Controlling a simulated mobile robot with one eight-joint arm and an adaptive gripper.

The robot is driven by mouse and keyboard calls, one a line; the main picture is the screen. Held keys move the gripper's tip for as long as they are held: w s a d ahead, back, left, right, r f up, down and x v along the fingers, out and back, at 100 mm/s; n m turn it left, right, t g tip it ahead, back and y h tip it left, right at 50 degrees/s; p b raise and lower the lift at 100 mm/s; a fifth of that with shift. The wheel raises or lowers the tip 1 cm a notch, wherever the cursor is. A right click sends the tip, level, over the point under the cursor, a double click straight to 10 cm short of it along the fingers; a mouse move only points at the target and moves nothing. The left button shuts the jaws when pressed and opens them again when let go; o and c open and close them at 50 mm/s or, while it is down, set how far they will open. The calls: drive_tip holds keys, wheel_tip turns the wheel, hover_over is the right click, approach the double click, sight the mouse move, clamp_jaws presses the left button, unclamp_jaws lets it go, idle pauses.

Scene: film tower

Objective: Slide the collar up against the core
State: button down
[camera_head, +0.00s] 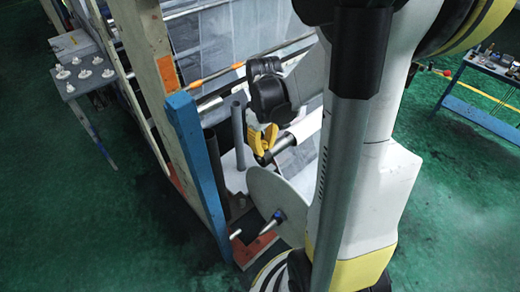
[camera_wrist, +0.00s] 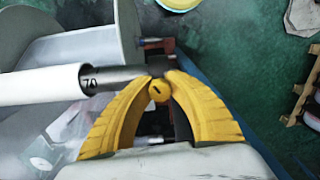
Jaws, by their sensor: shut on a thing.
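My gripper (camera_head: 264,137) has yellow fingers. In the wrist view its fingertips (camera_wrist: 160,76) close around the dark collar (camera_wrist: 161,66) near the shaft's end, with a round yellow knob (camera_wrist: 158,92) between the fingers. The collar's edges are largely hidden by the fingers. The dark grey shaft (camera_wrist: 118,74) runs left from the collar and bears the number 70. The white core (camera_wrist: 42,88) sits around the shaft farther left; it also shows in the head view (camera_head: 306,127). A short stretch of bare shaft shows between core and collar, so they are apart.
A pale round disc (camera_head: 272,200) with a spindle stands below the gripper. A blue post (camera_head: 197,165) and a grey upright tube (camera_head: 239,135) stand to the left. A side table (camera_head: 85,78) with several white pieces is at far left. Green floor is open at lower left.

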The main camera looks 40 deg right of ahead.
sight(286, 137)
drive_tip(key=shift+w+d, duration=0.1)
drive_tip(key=shift+d, duration=2.2)
drive_tip(key=shift+b, duration=0.3)
drive_tip(key=d+b, duration=0.1)
drive_tip(key=d, duration=0.4)
drive_tip(key=shift+d+f, duration=0.15)
drive_tip(key=shift+d, duration=0.1)
drive_tip(key=c, duration=1.3)
unclamp_jaws()
drive_tip(key=shift+c, duration=0.2)
wheel_tip(286, 137, up, 12)
drive_tip(key=shift+w, duration=0.15)
